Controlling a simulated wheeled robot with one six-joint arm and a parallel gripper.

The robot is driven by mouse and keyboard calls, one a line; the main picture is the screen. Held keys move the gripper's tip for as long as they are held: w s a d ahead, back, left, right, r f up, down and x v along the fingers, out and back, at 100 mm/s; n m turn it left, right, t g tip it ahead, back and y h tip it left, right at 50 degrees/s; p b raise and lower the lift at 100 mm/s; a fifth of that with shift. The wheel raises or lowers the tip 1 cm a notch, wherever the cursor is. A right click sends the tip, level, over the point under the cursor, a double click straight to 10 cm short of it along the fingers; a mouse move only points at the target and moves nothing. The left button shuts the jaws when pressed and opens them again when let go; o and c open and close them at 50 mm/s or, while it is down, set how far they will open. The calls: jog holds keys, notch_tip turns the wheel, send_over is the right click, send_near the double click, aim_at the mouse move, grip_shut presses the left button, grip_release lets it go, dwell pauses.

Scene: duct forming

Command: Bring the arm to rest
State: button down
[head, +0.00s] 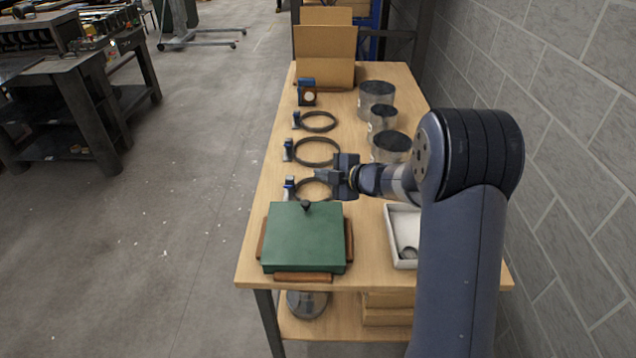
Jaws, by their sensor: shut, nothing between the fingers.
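My arm reaches in from the lower right over the wooden table (375,262). My gripper (318,174) is shut and empty. It points left above the table, in front of the nearest black ring clamp (300,190) in the picture, and hides part of that ring. A green box (304,240) with a dark knob on top stands on the table just below the gripper in the picture. I cannot tell the exact height of the gripper above the table.
Two more ring clamps (316,151) lie up the table's left side, with a small blue device (306,90) beyond. Several metal duct pieces (377,96) stand at right. A white tray (393,237) is partly behind my arm. Cardboard boxes (325,55) stand at the far end; a block wall (560,110) is at right.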

jog(key=d+r, duration=0.4)
jog(key=shift+r, duration=0.3)
jog(key=shift+f, duration=0.1)
